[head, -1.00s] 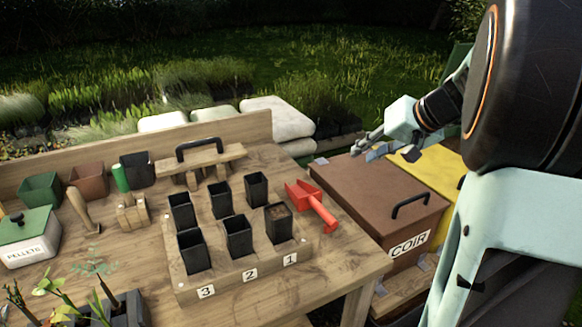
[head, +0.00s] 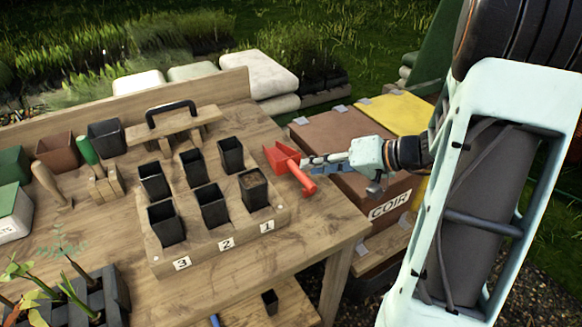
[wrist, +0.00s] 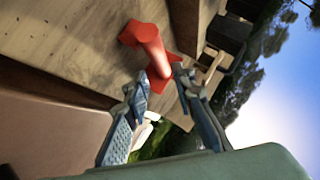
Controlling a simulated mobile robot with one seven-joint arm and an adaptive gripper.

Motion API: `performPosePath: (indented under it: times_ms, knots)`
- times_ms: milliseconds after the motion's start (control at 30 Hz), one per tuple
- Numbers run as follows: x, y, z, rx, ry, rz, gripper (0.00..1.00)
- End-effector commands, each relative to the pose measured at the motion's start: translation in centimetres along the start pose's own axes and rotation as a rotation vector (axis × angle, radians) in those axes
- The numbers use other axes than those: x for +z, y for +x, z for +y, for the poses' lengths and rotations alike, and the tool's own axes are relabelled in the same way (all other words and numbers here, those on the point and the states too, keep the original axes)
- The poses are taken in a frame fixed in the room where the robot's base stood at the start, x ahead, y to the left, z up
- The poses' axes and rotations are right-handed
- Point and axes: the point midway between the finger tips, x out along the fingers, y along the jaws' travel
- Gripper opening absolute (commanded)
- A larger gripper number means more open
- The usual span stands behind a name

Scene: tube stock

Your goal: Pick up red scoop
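The red scoop (head: 283,158) lies on the right side of the wooden bench, beside the black pots, its handle pointing to the front right. My gripper (head: 312,162) is at the bench's right edge, close to the scoop's handle. In the wrist view my gripper (wrist: 162,84) is open, its two fingers apart. The red scoop (wrist: 148,42) shows there with its handle end between or just beyond the fingertips. I cannot tell whether either finger touches it.
A pot stand (head: 203,252) with several black pots, numbered 1 to 3, is left of the scoop. A wooden carrier (head: 177,137) with a black handle stands behind. The brown COIR bin (head: 330,135) is beside the bench, under my gripper.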

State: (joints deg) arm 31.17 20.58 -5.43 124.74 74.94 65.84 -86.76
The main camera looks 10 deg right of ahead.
Motion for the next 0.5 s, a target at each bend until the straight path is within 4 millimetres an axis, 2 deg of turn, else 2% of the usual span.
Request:
performPosePath:
  times_ms: [133,333,500]
  knots:
    - [-0.2,1.2,-0.2,-0.001,0.0,-0.003,0.23]
    - [-0.7,4.3,-0.4,-0.001,0.002,-0.003,0.23]
    - [-0.7,5.4,-0.3,0.001,0.001,-0.001,0.23]
